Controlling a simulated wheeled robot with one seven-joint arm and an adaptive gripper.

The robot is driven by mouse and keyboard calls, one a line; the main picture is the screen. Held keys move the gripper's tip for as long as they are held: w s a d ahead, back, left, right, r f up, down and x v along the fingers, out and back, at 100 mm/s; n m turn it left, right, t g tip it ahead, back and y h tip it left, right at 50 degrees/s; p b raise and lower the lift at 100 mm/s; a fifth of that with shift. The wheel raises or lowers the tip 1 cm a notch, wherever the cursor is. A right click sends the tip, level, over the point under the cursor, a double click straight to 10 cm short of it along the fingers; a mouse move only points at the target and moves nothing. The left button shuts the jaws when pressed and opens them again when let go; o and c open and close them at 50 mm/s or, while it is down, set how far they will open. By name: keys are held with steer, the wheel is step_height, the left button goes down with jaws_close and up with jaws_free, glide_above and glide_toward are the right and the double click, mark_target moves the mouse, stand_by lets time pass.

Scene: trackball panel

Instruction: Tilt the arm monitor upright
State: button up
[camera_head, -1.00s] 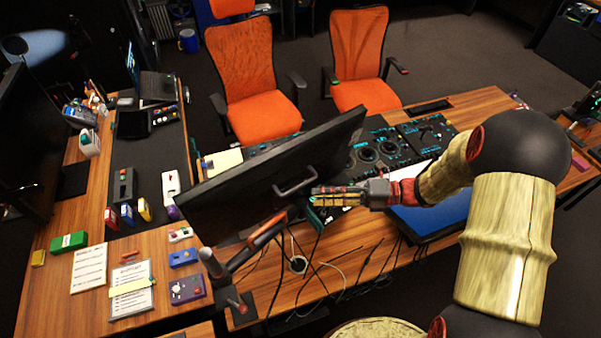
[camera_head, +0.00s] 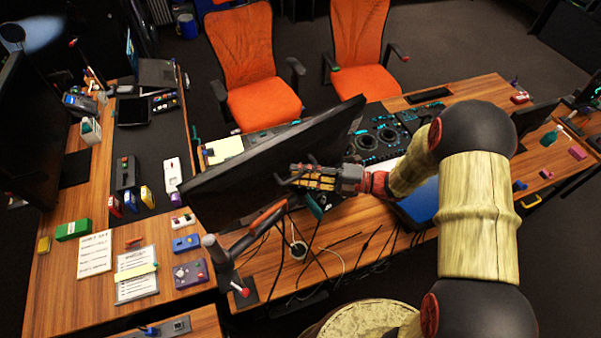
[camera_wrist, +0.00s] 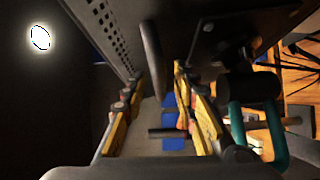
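The arm monitor (camera_head: 235,184) is a black flat panel over the desk, its back toward me, held at a slant by a jointed arm (camera_head: 240,240) with an orange-brown link. My gripper (camera_head: 293,175), with yellow fingers, is at the handle on the monitor's back and partly hides it. In the wrist view the perforated monitor back (camera_wrist: 105,30) fills the upper left. A dark handle bar (camera_wrist: 151,50) reaches between the fingertips of my gripper (camera_wrist: 155,78). The fingers stand apart with a gap around the bar; firm contact cannot be told.
Loose cables (camera_head: 330,250) hang below the monitor. A blue-screened panel (camera_head: 420,203) lies beneath my forearm. Consoles with knobs (camera_head: 378,140) and two orange chairs (camera_head: 262,105) are beyond the monitor. Papers (camera_head: 135,275) and small coloured boxes lie on the left desk (camera_head: 55,285).

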steer(key=c, duration=0.4)
steer(key=c, duration=0.3)
jaws_close()
